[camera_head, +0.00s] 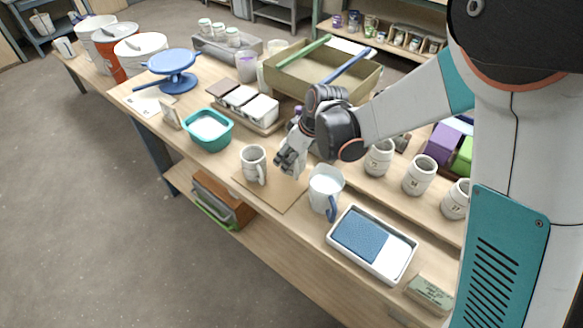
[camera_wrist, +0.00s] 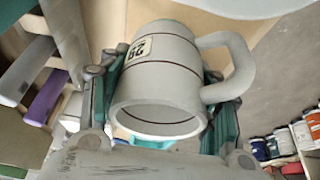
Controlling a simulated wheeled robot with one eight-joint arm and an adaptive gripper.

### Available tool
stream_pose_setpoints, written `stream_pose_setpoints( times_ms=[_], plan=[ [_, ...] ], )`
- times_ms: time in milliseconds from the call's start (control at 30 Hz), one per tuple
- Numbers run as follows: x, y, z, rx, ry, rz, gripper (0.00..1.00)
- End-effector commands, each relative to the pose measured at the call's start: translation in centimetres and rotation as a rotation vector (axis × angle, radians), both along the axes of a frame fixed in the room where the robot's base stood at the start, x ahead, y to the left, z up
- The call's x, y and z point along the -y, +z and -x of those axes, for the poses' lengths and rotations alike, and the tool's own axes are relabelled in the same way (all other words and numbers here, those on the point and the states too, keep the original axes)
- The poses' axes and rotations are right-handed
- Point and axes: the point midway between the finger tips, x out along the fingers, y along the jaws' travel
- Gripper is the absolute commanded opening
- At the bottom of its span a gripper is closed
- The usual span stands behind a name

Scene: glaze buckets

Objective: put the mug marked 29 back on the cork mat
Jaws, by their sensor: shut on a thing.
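The mug marked 29 (camera_wrist: 160,75) is grey-white with dark bands. In the wrist view it fills the space between the teal-lined fingers of my gripper (camera_wrist: 165,110), its open rim facing the camera and its handle to the right. In the head view my gripper (camera_head: 288,160) is low over the tan cork mat (camera_head: 283,198). A banded mug (camera_head: 252,162) shows upright at the mat's left side, handle to the right, just left of the gripper. Its number is not readable there, and I cannot tell whether it is the held mug or touches the mat.
A white pitcher with a blue handle (camera_head: 325,188) stands at the mat's right. A white tray with a blue sponge (camera_head: 366,238) is further right. Numbered mugs (camera_head: 419,175) stand behind it. A teal tub (camera_head: 208,130) is to the left. The table's front edge is close to the mat.

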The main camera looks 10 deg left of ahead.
Motion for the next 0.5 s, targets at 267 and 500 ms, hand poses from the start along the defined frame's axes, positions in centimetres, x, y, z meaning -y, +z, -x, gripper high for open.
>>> stream_pose_setpoints(
  times_ms=[267, 500],
  plan=[
    [0.0, -3.2, 0.0, 0.0, 0.0, 0.0, 0.24],
    [0.0, -4.3, 0.0, 0.0, 0.0, 0.0, 0.24]
  ],
)
